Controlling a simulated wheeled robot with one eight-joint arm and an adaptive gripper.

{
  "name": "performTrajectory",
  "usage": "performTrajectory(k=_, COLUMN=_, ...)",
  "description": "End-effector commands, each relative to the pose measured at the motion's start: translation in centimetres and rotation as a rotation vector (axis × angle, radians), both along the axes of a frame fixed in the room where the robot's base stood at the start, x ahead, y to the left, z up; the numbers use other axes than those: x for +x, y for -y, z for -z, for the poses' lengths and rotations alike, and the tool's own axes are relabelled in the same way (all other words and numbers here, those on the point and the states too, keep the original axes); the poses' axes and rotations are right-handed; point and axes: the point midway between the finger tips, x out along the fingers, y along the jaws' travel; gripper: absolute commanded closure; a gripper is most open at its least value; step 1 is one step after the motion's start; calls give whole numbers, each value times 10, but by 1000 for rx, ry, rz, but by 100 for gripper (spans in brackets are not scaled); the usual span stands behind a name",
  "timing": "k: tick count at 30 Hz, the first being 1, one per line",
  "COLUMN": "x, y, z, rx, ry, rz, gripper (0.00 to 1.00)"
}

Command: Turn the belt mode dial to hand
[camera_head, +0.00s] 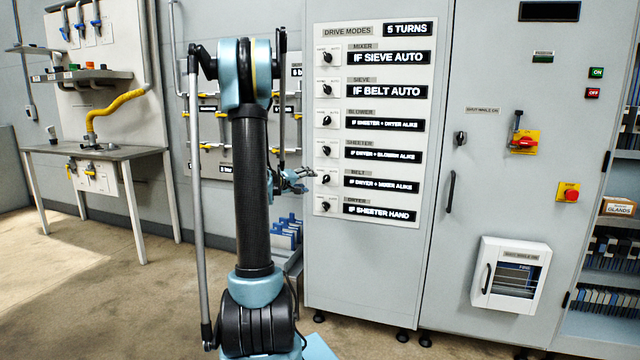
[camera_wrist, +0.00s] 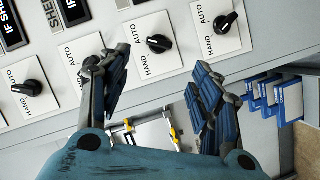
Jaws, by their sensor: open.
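The belt dial (camera_head: 326,179) is a black knob on a white plate, second from the bottom in the drive modes panel's column. In the wrist view I take the belt dial (camera_wrist: 160,43) to be the knob seen between my fingers, with HAND and AUTO printed beside it. I cannot tell surely which word it points at. My gripper (camera_head: 308,180) is just left of this dial in the head view. In the wrist view my gripper (camera_wrist: 154,72) is open and empty, its fingers spread either side of the belt dial. The left finger overlaps the sheeter dial (camera_wrist: 92,64); contact cannot be told.
The sheeter dial (camera_head: 327,151) is above and the dryer dial (camera_head: 326,206) below, both close. Blue items (camera_head: 287,232) stand on a rack below the gripper. A cabinet with a red handle (camera_head: 524,142) and an emergency knob (camera_head: 571,195) is at right.

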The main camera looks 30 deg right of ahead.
Motion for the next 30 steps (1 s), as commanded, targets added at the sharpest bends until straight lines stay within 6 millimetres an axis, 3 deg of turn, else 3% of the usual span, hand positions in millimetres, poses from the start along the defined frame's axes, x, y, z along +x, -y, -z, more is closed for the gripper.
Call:
performTrajectory(k=15, x=30, y=82, z=17, rx=1, ry=0, rz=2, gripper=42)
performTrajectory(k=21, x=36, y=98, z=20, rx=1, ry=1, rz=1, gripper=42)
performTrajectory(k=30, x=38, y=102, z=21, rx=1, ry=1, rz=0, gripper=42)
